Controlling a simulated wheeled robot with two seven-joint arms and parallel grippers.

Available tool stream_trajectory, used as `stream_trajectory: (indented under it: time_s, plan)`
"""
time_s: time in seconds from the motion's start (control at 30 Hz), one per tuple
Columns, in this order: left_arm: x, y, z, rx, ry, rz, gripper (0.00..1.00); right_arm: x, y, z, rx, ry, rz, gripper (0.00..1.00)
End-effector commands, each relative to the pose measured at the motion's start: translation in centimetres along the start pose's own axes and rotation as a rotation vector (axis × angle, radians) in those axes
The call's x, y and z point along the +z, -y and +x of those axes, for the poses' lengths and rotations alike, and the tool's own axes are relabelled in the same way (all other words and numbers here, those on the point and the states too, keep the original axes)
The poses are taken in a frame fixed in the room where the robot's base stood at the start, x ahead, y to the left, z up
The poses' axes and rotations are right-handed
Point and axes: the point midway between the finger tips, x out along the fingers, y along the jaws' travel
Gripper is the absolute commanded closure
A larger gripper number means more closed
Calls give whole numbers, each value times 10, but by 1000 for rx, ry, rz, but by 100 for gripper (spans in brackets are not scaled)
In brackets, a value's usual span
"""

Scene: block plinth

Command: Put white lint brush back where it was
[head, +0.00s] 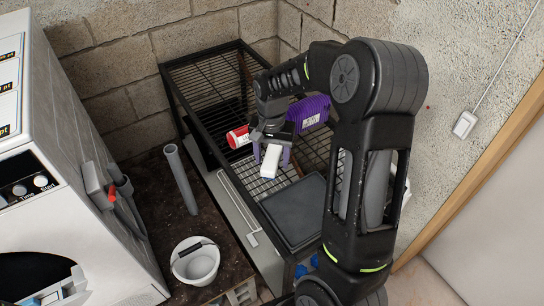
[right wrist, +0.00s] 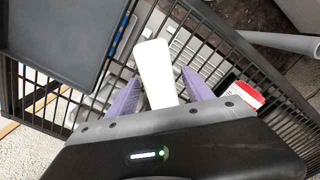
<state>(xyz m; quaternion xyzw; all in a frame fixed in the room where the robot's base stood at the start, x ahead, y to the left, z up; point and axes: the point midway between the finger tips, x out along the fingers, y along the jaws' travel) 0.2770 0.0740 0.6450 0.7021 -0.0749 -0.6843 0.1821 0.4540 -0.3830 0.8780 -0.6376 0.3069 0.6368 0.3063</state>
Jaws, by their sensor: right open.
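The white lint brush (head: 269,162) is a plain white oblong piece at the wire rack. In the right wrist view the white brush (right wrist: 154,72) shows between the two purple fingers, with its near end hidden by the gripper body. My right gripper (head: 274,158) is open, with a finger on either side of the brush. Gaps show between brush and fingers in the wrist view; whether either finger touches it I cannot tell. My left gripper is not in view.
The black wire rack (head: 203,75) holds a red-and-white can (head: 238,137), a purple item (head: 309,112) and a dark flat tray (head: 296,210). A grey pipe (head: 181,180) and white bucket (head: 195,262) stand to the left. A washing machine (head: 80,180) is far left.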

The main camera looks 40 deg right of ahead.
Motion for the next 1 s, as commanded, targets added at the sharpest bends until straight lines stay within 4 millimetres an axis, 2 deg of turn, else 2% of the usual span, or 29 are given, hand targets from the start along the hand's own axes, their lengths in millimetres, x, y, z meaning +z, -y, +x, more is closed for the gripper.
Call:
stream_trajectory:
  time_s: [0.23, 0.33, 0.8, 1.0]
  plan:
    - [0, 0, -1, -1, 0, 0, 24, 0, 0, -6, -1, -1, 0, 40]
    - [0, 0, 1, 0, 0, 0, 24, -1, 1, -16, -3, -3, 0, 40]
    - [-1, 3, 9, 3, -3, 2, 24, -1, 1, -106, -3, -3, 0, 40]
    - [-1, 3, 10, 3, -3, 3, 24, 0, 0, -122, 0, 0, 0, 40]
